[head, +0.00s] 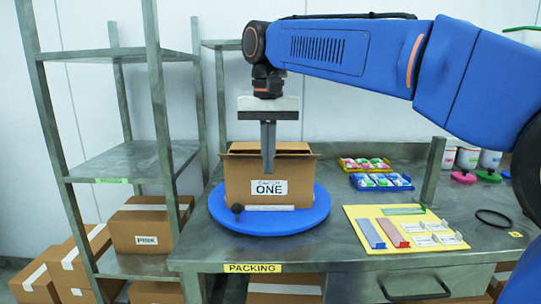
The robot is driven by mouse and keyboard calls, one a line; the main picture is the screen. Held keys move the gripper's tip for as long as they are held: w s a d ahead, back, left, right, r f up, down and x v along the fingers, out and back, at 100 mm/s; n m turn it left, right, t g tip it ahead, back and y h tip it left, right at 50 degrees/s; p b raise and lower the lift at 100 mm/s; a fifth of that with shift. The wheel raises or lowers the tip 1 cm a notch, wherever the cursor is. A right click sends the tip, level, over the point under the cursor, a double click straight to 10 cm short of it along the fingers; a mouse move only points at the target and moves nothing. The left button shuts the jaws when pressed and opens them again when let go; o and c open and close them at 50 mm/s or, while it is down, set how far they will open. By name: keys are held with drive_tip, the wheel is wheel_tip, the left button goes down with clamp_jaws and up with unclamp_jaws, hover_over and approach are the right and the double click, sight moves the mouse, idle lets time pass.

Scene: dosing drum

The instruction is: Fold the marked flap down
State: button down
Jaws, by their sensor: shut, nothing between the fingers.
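A brown cardboard box (303,177) stands on a round blue turntable (305,224) on the metal bench. Its front carries a white label reading "ONE" (268,187). Flap edges (240,147) show along the top of the box; a marking on any flap cannot be made out. My gripper (268,168) points straight down with its fingers shut and empty. The fingertips overlap the upper front of the box in the picture, hiding part of its top edge; whether they touch it, I cannot tell. A black knob (237,208) and a pale bar (284,207) lie before the box.
A yellow mat (372,216) with coloured strips and white pieces lies right of the turntable. Behind it are yellow (364,168) and blue (382,189) trays of small items. A black ring (493,218) lies farther right. A metal shelf rack (120,160) stands left.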

drive_tip(key=shift+w+d+r, duration=0.1)
drive_tip(key=shift+w+r, duration=0.4)
drive_tip(key=shift+w, duration=0.4)
drive_tip(key=shift+w+r, duration=0.5)
drive_tip(key=shift+w, duration=0.35)
drive_tip(key=shift+w+d+r, duration=0.1)
drive_tip(key=shift+w+r, duration=0.4)
drive_tip(key=shift+w, duration=0.4)
drive_tip(key=shift+w, duration=0.1)
drive_tip(key=shift+w, duration=0.75)
drive_tip(key=shift+w+f, duration=0.35)
drive_tip(key=shift+w, duration=0.25)
drive_tip(key=shift+w+d+r, duration=0.1)
drive_tip(key=shift+w+r, duration=0.2)
drive_tip(key=shift+w, duration=2.3)
drive_tip(key=shift+r, duration=0.1)
